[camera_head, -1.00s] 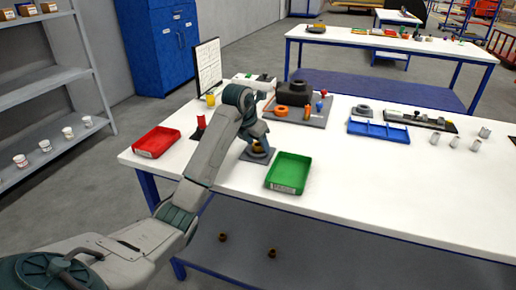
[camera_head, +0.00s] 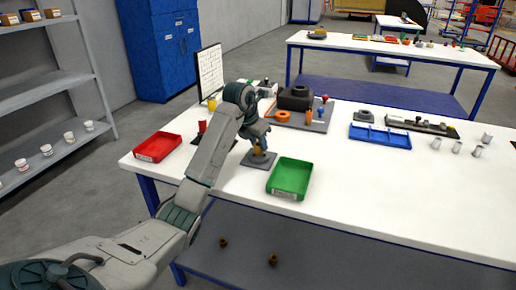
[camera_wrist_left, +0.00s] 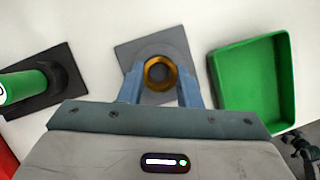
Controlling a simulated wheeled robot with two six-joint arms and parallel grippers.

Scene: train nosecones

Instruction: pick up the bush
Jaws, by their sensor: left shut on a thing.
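The bush is a bronze-coloured ring (camera_wrist_left: 160,73), seen from above in the left wrist view. It is over a grey square plate (camera_wrist_left: 128,53). My left gripper (camera_wrist_left: 160,92) has one finger on each side of the bush and is shut on it. In the head view my left gripper (camera_head: 257,137) points down over the same grey plate (camera_head: 262,164), and the bush (camera_head: 258,151) shows as a small brown patch beneath the fingers. I cannot tell whether the bush still touches the plate. My right gripper is not in view.
A green tray (camera_head: 275,189) is close on the right of the plate. A red tray (camera_head: 137,154) is at the table's left end. A blue divided tray (camera_head: 380,141) is further right.

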